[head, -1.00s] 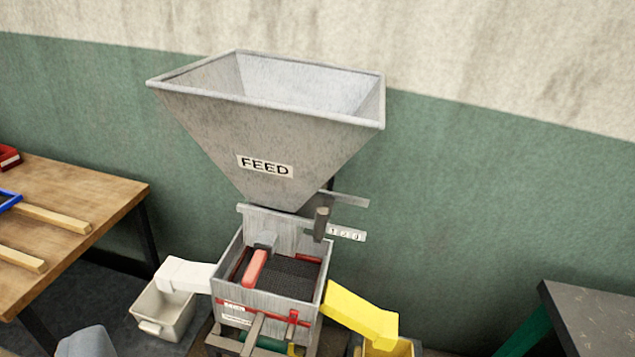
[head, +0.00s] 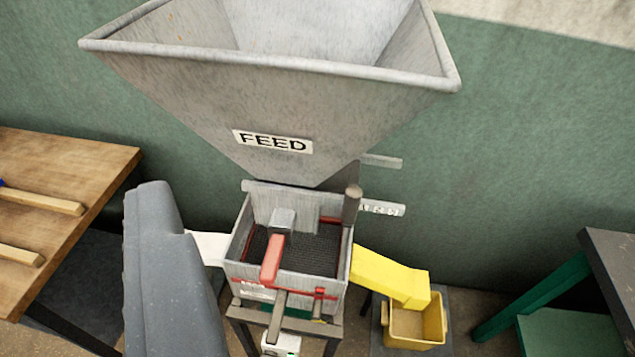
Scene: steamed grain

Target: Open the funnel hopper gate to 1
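The grey metal funnel hopper (head: 270,100) with a FEED label (head: 272,142) fills the upper middle of the head view. Its mouth looks empty apart from a few specks. At its lower right outlet is the gate handle (head: 352,206), an upright dark grey peg. The peg stands at the left end of a pale numbered scale plate (head: 383,209). The numbers are partly covered and hard to read. A grey rounded part of my arm (head: 168,270) rises at lower left, well apart from the handle. My gripper's fingers do not show.
A yellow chute (head: 390,275) leads to a yellow bin (head: 415,325). A white chute (head: 207,248) is at left. A wooden table (head: 60,170) is left, a dark-topped table (head: 615,265) right.

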